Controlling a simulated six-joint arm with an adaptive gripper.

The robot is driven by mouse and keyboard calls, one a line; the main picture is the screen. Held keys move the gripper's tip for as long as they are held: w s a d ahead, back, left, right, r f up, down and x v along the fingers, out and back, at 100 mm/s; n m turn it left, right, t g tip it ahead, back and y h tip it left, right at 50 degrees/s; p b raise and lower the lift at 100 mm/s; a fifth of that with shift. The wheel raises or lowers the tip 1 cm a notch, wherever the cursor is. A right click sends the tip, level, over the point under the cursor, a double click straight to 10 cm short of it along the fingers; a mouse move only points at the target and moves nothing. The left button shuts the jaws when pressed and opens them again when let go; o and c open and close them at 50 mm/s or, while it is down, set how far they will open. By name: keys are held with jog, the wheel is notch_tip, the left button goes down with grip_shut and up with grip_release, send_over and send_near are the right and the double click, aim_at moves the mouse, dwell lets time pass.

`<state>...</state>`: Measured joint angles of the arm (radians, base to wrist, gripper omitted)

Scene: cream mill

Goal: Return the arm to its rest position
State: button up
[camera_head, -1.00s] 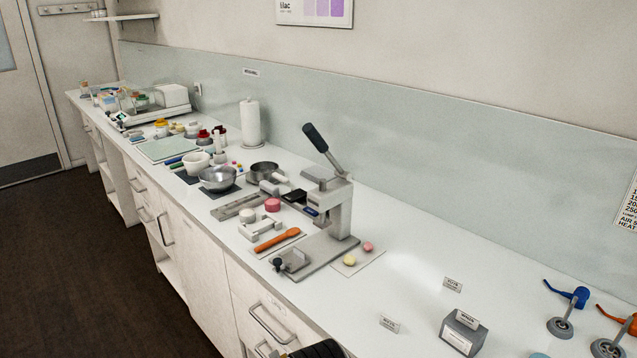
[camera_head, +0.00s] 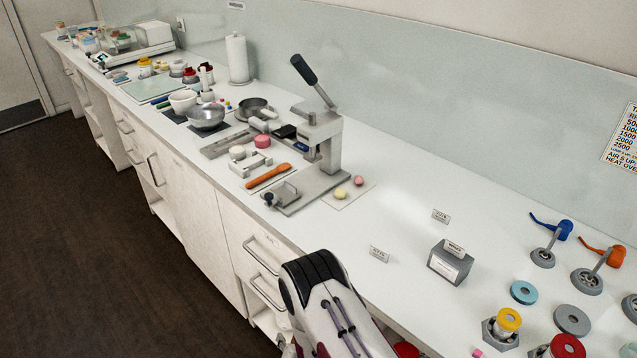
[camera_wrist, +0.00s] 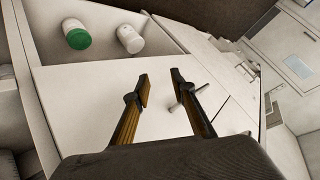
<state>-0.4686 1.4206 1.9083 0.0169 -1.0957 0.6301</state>
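In the wrist view my gripper (camera_wrist: 160,90) shows its two dark fingers with yellowish-brown inner faces. They stand apart with nothing between them. Beyond the fingers are pale cabinet or panel surfaces, seen at a tilt. In the head view part of my arm, white and black, rises at the bottom middle in front of the counter edge. The gripper itself cannot be made out in the head view.
A long white counter (camera_head: 400,205) holds a lever press (camera_head: 322,140), an orange spatula (camera_head: 268,176), a metal bowl (camera_head: 206,118) and a paper roll (camera_head: 237,58). Colored discs and jars stand at right. In the wrist view a green-lidded jar (camera_wrist: 76,34) and a white jar (camera_wrist: 130,39) show.

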jog(key=s+d+r+g+h, duration=0.1)
jog(key=s+d+r, duration=0.7)
jog(key=r, duration=1)
jog(key=s+d+r+n+g+h, duration=0.1)
jog(key=s+d+r, duration=0.8)
jog(key=r, duration=0.9)
jog(key=s+d+r+n+g+h, duration=0.1)
jog(key=s+d+r+h, duration=0.1)
jog(key=s+d+r, duration=0.6)
jog(key=shift+s+d+r+g+h, duration=0.35)
jog(key=shift+s+r, duration=1.95)
jog(key=shift+r, duration=2.6)
